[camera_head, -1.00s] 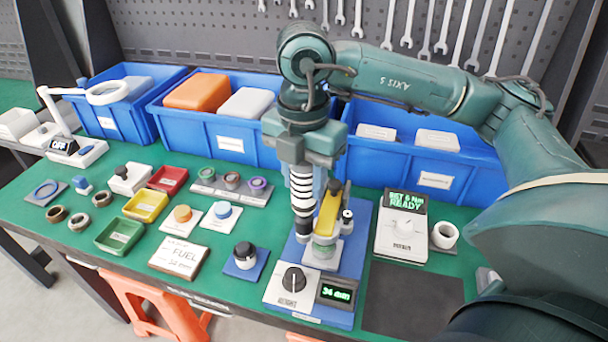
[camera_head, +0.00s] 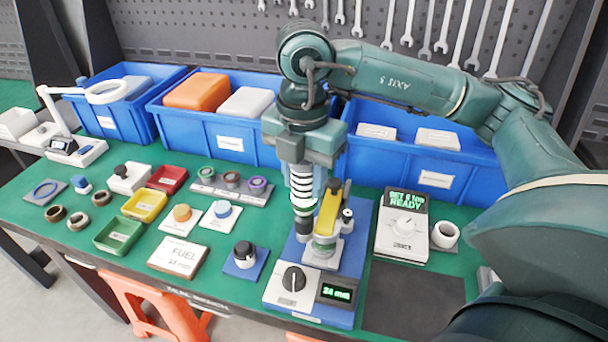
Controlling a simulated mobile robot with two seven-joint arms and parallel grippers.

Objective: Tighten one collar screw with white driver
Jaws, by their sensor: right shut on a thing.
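My right gripper (camera_head: 304,172) points down over the blue test fixture (camera_head: 347,311) and is shut on the white driver (camera_head: 302,184), a white shaft with dark bands. The driver is upright, with its dark lower end (camera_head: 304,223) beside the yellow clamp arm (camera_head: 328,212). Below the clamp arm is a pale green and white collar (camera_head: 323,246) on a white block. I cannot make out the collar screw or whether the tip touches it. The fixture has a black knob (camera_head: 293,279) and a lit millimetre display (camera_head: 337,293). My left gripper is not in view.
A white torque box (camera_head: 402,237) reading READY and a white ring (camera_head: 446,234) stand to the right. Blue bins (camera_head: 225,137) line the back. Coloured trays (camera_head: 119,235), a FUEL card (camera_head: 178,257) and a black-knobbed block (camera_head: 244,257) lie left. A dark mat (camera_head: 413,300) is bare.

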